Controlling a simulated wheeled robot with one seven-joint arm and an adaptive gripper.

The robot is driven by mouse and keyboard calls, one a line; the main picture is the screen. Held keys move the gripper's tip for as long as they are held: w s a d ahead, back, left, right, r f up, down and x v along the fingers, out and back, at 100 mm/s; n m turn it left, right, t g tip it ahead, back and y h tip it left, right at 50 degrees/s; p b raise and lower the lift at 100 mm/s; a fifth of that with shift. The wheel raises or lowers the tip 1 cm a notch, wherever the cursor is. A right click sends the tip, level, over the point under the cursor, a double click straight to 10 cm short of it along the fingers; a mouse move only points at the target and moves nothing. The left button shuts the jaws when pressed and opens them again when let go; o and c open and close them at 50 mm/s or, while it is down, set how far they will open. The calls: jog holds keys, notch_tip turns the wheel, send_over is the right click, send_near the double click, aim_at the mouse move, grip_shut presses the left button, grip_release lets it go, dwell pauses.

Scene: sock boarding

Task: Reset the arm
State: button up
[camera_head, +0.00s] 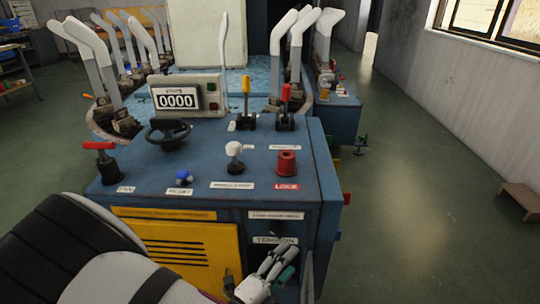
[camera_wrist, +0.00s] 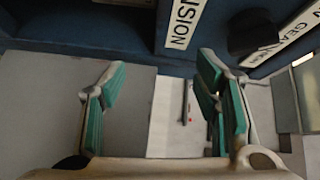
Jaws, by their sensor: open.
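My gripper (camera_head: 270,274) is at the lower middle of the head view, in front of the blue machine's front face, just below the TENSION label (camera_head: 275,240). In the wrist view my gripper (camera_wrist: 165,95) has its two green-padded fingers spread wide apart. Nothing is between the pads. The TENSION label also shows at the top of the wrist view (camera_wrist: 187,20), beyond the fingers. Whether a finger touches the machine, I cannot tell. My arm enters from the lower left of the head view.
The blue control console (camera_head: 205,165) carries a black handwheel (camera_head: 168,132), a counter reading 0000 (camera_head: 176,100), levers and knobs. A yellow vented panel (camera_head: 185,245) is on its front. White sock forms (camera_head: 90,50) stand behind. Open green floor (camera_head: 420,200) lies right; a small brown step (camera_head: 520,198) stands there.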

jog(key=s+d+r+m+g, duration=0.4)
jog(key=d+r+m+g, duration=0.4)
jog(key=m, duration=0.5)
jog(key=s+d+r+m+g, duration=0.4)
jog(key=d+r+m+g, duration=0.2)
jog(key=d+r+m, duration=0.45)
jog(key=s+a+r+m+t+y, duration=0.1)
jog(key=s+r+m+y, duration=0.2)
jog(key=s+m+y, duration=0.65)
jog(key=s+a+r+m+y, duration=0.2)
jog(key=s+r+m, duration=0.35)
jog(key=m, duration=0.85)
notch_tip(320, 180, up, 24)
jog(key=s+t+p, duration=0.1)
jog(key=t+p, duration=0.2)
jog(key=p, duration=2)
jog(key=shift+s+f+t+p, duration=0.15)
jog(key=shift+f+t+p, duration=0.05)
jog(key=shift+t+p, duration=0.2)
jog(key=shift+d, duration=0.1)
